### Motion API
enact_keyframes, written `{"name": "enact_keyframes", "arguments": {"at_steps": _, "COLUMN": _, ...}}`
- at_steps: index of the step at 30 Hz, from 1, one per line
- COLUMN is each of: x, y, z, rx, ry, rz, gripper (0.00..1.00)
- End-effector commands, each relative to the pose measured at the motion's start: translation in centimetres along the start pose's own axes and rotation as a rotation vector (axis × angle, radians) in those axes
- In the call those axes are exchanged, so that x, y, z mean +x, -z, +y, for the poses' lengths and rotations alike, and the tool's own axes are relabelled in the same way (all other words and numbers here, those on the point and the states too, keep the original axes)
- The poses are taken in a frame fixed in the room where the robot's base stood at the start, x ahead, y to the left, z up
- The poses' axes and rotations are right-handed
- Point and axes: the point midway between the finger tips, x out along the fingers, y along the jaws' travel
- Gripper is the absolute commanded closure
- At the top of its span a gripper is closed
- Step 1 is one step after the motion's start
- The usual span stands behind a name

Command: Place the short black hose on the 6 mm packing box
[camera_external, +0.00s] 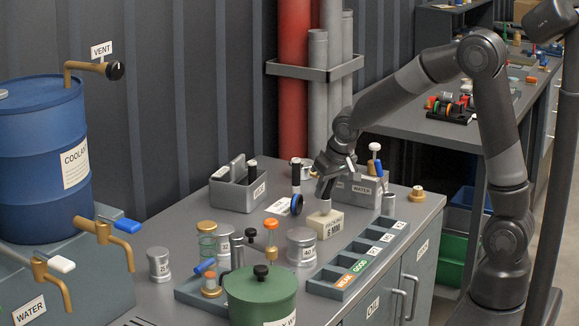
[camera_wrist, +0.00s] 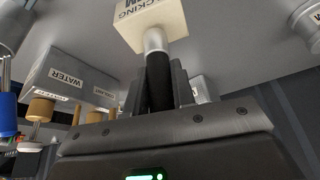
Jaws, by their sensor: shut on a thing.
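The cream 6 mm packing box (camera_external: 324,223) stands on the grey bench top, and it also shows at the top of the wrist view (camera_wrist: 150,22). My gripper (camera_external: 327,187) is above it, pointing down. In the wrist view, my gripper (camera_wrist: 160,82) is shut on the short black hose (camera_wrist: 160,93), which has a silver end. That silver end reaches the packing box's face and seems to touch it, though I cannot be sure of contact. In the external view, my fingers hide most of the hose.
A grey divided tray (camera_external: 357,258) with labels lies right of the box. A grey WATER bin (camera_external: 360,190) stands behind it. A black-and-blue tool (camera_external: 296,190) and a silver can (camera_external: 301,247) are close on the left. A green pot (camera_external: 260,295) stands in front.

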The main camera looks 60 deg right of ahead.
Motion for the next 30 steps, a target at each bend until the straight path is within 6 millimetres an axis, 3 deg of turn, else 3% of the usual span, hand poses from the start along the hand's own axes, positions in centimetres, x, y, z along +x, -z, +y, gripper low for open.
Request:
{"name": "enact_keyframes", "arguments": {"at_steps": 3, "x": 0.87, "y": -0.33, "z": 0.0, "rx": 0.0, "ry": 0.0, "rz": 0.001, "gripper": 1.0}}
{"name": "enact_keyframes", "arguments": {"at_steps": 14, "x": 1.2, "y": -0.46, "z": 0.01, "rx": 0.0, "ry": 0.0, "rz": 0.002, "gripper": 1.0}}
{"name": "enact_keyframes", "arguments": {"at_steps": 15, "x": 1.23, "y": -0.48, "z": 0.01, "rx": 0.0, "ry": 0.0, "rz": 0.002, "gripper": 0.75}}
{"name": "enact_keyframes", "arguments": {"at_steps": 23, "x": 1.19, "y": -0.46, "z": 0.02, "rx": 0.0, "ry": 0.0, "rz": 0.002, "gripper": 0.55}}
{"name": "enact_keyframes", "arguments": {"at_steps": 30, "x": 1.08, "y": -0.41, "z": 0.02, "rx": 0.0, "ry": 0.001, "rz": 0.002, "gripper": 0.55}}
